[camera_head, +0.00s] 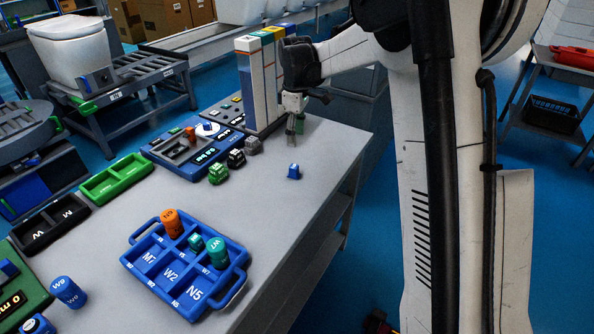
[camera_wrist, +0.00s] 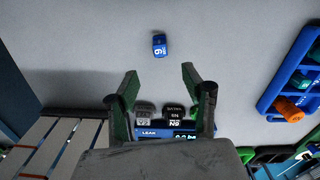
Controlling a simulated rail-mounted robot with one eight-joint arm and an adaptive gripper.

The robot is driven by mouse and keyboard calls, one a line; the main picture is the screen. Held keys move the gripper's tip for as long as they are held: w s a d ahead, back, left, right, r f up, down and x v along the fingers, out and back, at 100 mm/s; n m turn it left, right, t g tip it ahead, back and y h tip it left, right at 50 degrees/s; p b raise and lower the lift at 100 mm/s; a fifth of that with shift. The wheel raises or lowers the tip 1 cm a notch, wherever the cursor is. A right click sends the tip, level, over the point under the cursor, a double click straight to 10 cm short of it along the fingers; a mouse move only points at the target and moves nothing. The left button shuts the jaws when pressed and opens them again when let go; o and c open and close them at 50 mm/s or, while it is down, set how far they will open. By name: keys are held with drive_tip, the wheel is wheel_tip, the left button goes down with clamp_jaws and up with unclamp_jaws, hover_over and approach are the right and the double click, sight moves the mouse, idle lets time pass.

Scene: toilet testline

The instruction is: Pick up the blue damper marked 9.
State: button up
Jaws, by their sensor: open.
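The small blue damper (camera_head: 293,171) stands alone on the grey table near its right edge. In the wrist view the blue damper (camera_wrist: 159,45) shows a white mark that reads like a 6 or an upside-down 9. My gripper (camera_head: 296,122) is above the table, farther back than the damper and close to the striped upright blocks. In the wrist view my gripper (camera_wrist: 160,76) has its two fingers spread, with nothing held between the tips. The damper lies beyond the fingertips, roughly centred between them and apart from them.
A blue tray (camera_head: 128,258) holds orange and teal cylinders at the front. Green, black and grey blocks (camera_head: 236,158) sit left of the damper beside a blue LEAK device (camera_wrist: 150,133). Tall striped blocks (camera_head: 257,85) stand at the back. The table around the damper is clear.

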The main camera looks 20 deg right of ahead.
hover_over(294, 166)
drive_tip(key=f, duration=0.8)
drive_tip(key=shift+s+d+b, duration=0.2)
drive_tip(key=shift+s+b, duration=0.1)
drive_tip(key=shift+w+a+f, duration=0.15)
drive_tip(key=shift+f, duration=1.2)
drive_tip(key=shift+w+a+f, duration=0.1)
drive_tip(key=shift+f, duration=1.2)
clamp_jaws()
